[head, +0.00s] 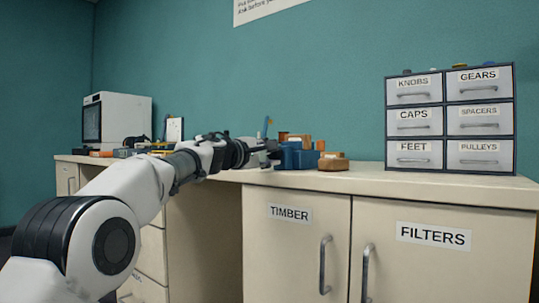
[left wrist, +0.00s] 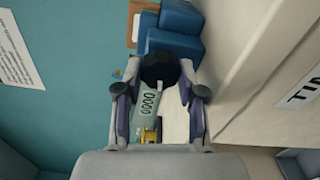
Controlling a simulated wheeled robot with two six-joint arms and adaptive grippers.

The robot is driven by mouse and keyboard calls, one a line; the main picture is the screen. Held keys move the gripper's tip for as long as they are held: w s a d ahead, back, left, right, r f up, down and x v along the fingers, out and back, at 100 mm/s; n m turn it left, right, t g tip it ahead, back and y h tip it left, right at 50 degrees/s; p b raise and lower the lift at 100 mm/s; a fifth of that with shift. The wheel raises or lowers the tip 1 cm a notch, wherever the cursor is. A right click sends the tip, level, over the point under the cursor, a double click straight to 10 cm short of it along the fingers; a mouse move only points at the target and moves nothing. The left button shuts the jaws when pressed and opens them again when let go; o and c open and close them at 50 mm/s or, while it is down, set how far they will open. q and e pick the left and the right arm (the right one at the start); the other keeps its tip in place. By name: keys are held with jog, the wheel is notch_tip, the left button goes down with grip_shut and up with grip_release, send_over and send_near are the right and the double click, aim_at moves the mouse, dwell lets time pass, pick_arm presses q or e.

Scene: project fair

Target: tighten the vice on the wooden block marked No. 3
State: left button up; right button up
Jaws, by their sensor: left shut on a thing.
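The blue vice (head: 298,158) stands on the counter near its front edge. It also shows at the top of the left wrist view (left wrist: 176,42). A wooden block (left wrist: 146,24) sits at the vice, by its blue jaws; no number can be read on it. My left gripper (head: 268,150) reaches the vice from the left. In the left wrist view its fingers (left wrist: 158,76) are shut on a dark round knob (left wrist: 158,66) at the near end of the vice, which I take for its handle. My right gripper is not in view.
A labelled drawer cabinet (head: 450,120) stands further right, with bare counter (head: 368,170) between. A white machine (head: 118,118) stands at the far left, with several small items along the counter behind my arm.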

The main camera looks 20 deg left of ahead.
pick_arm(q)
jog(key=o, duration=1.1)
jog(key=v, duration=0.7)
jog(key=shift+s, duration=0.2)
